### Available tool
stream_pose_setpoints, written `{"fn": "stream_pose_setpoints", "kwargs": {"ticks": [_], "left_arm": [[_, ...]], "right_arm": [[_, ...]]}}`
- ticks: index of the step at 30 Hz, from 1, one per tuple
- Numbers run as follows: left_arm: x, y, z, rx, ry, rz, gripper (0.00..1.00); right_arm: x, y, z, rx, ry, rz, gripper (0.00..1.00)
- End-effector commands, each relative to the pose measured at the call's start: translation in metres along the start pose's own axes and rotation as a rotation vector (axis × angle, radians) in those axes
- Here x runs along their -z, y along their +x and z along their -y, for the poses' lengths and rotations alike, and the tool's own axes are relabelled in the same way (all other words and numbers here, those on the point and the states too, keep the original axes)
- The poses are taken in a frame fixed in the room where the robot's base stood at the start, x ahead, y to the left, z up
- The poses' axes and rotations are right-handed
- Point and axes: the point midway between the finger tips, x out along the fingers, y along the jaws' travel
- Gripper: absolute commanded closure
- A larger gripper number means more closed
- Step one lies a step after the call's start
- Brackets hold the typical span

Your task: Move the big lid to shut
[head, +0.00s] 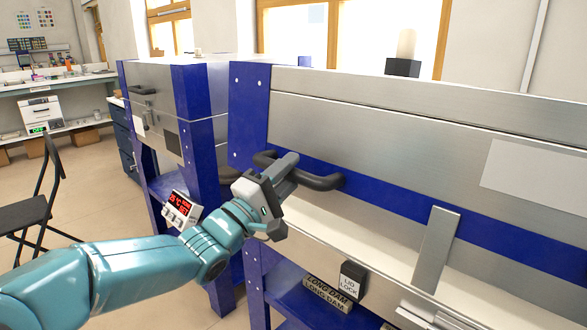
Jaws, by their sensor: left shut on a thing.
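The big lid (400,148) is the brushed-metal upper part of the near kiln, with blue edging. A dark bar handle (322,182) sticks out from its front at the left. My left gripper (282,172) is shut on this handle, near its left part, and its jaws hide some of the bar. Below the lid's blue band a pale strip (365,238) shows; I cannot tell exactly how far the lid stands open. An upright metal bar (437,248) stands in front of that strip. My right gripper is not in view.
A second kiln (176,132) stands close behind at left, with a red-lit controller (181,207). A black chair (30,210) is at far left; floor between is clear.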

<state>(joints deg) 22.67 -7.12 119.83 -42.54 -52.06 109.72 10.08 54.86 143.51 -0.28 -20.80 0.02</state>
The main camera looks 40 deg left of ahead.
Motion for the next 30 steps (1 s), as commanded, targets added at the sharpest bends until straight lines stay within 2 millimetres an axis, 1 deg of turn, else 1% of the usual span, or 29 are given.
{"fn": "stream_pose_setpoints", "kwargs": {"ticks": [1, 3, 9, 12, 21, 30], "left_arm": [[0.0, -0.009, 0.021, 0.005, 0.0, -0.001, 1.0], [0.0, -0.015, 0.033, 0.006, 0.0, -0.001, 1.0], [0.0, -0.028, 0.063, 0.007, -0.001, -0.001, 1.0], [0.0, -0.032, 0.074, 0.008, -0.001, -0.001, 1.0], [0.0, -0.038, 0.09, 0.01, -0.001, 0.0, 1.0], [-0.001, -0.039, 0.094, 0.019, -0.001, 0.002, 1.0]], "right_arm": [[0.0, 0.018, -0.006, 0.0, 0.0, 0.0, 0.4], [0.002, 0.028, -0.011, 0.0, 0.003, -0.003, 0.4], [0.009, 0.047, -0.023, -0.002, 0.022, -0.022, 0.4], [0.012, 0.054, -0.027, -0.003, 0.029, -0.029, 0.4], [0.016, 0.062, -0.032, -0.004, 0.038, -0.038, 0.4], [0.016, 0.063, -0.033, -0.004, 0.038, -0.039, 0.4]]}}
